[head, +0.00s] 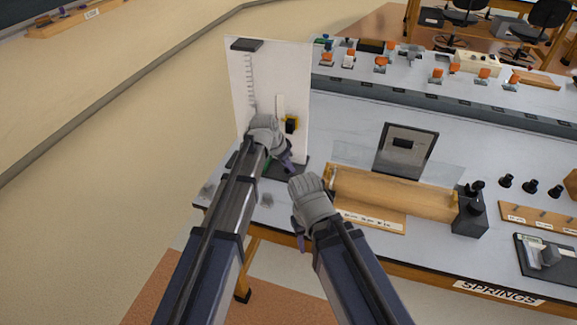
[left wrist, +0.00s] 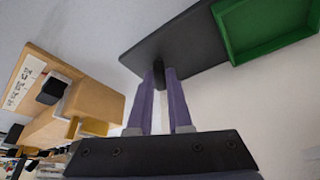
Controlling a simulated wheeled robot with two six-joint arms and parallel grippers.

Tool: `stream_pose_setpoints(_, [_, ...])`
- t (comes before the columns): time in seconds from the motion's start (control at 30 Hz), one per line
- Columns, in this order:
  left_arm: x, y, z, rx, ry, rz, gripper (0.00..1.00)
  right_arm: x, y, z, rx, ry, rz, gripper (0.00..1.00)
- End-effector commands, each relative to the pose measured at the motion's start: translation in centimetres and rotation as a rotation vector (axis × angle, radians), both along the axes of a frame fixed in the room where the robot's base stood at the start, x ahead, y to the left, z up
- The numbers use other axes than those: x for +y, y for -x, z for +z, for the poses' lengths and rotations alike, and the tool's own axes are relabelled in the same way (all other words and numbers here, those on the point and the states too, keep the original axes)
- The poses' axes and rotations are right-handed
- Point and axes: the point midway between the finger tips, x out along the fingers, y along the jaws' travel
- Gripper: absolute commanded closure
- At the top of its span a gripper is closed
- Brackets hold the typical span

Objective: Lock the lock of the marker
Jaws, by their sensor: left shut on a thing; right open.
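A tall white board (head: 272,70) with a vertical scale stands on a black base. My left gripper (head: 272,140) is in front of the board, just left of and below the block. In the left wrist view its purple fingers (left wrist: 164,85) are shut on a small dark piece (left wrist: 158,69). I cannot tell if this is the marker's lock; the hand hides it in the head view. My right gripper (head: 308,205) is open, lower and to the right, apart from the board.
A wooden block apparatus (head: 395,192) lies right of the board. A dark-framed panel (head: 406,150) stands behind it. The left wrist view shows a green tray (left wrist: 262,30) and a black slab (left wrist: 165,35). Open floor lies left of the table.

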Motion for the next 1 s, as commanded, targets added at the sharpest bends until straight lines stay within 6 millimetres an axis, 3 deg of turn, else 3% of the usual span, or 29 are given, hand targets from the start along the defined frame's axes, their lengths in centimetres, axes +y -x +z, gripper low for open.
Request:
stream_pose_setpoints(0.5, [0.11, -0.4, 0.0, 0.001, 0.0, -0.445, 1.0, 0.0, 0.0, 0.0, 0.0, 0.0, 0.0, 0.5])
stream_pose_setpoints(1.0, [0.16, -0.39, -0.01, 0.0, -0.002, -0.641, 1.0, 0.0, 0.0, 0.0, 0.0, 0.0, 0.0, 0.5])
